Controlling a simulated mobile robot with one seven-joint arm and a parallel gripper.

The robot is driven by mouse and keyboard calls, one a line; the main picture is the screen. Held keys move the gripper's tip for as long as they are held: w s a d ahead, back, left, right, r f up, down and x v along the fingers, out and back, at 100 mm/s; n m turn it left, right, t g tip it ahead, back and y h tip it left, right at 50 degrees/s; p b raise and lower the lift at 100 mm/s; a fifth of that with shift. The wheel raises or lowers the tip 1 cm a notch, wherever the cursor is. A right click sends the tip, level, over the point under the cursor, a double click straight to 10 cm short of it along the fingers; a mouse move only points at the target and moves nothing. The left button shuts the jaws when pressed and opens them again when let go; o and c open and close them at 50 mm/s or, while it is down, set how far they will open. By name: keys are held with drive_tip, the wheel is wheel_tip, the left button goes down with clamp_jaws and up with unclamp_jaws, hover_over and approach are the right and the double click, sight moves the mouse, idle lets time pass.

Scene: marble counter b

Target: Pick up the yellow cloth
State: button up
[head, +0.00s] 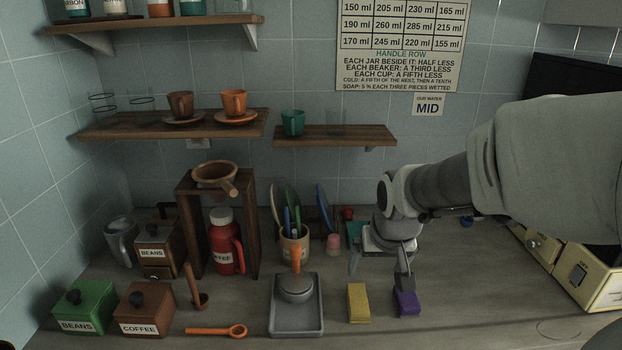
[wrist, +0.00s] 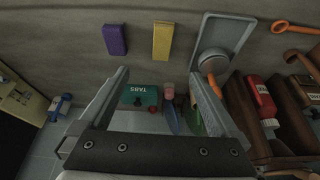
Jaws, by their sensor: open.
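The yellow cloth (head: 358,303) is a small folded block lying on the counter, between the grey tray and a purple block (head: 407,303). It also shows in the wrist view (wrist: 162,41), beyond my fingertips. My gripper (head: 380,274) points down, open and empty, behind and above the gap between the yellow cloth and the purple block. In the wrist view its two fingers (wrist: 158,78) are spread wide, with nothing between them at the tips. The yellow cloth is fully visible and apart from the fingers.
A grey tray (head: 297,331) with an orange-handled tool (head: 296,287) stands left of the yellow cloth. A teal box marked TABS (wrist: 139,97), a pink item (head: 333,244) and a utensil cup (head: 294,246) stand behind. The counter in front is clear.

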sight(359, 300)
drive_tip(key=b+x, duration=0.1)
drive_tip(key=x, duration=0.5)
drive_tip(key=b+x, duration=0.1)
drive_tip(key=x, duration=0.6)
drive_tip(key=b+x, duration=0.2)
drive_tip(key=x, duration=0.4)
drive_tip(key=shift+w+a+f, duration=0.15)
drive_tip(key=shift+w+a, duration=0.1)
drive_tip(key=shift+w, duration=0.05)
drive_tip(key=shift+f, duration=0.25)
drive_tip(key=c, duration=1.4)
drive_tip(key=shift+r, duration=0.1)
drive_tip(key=shift+c, duration=0.2)
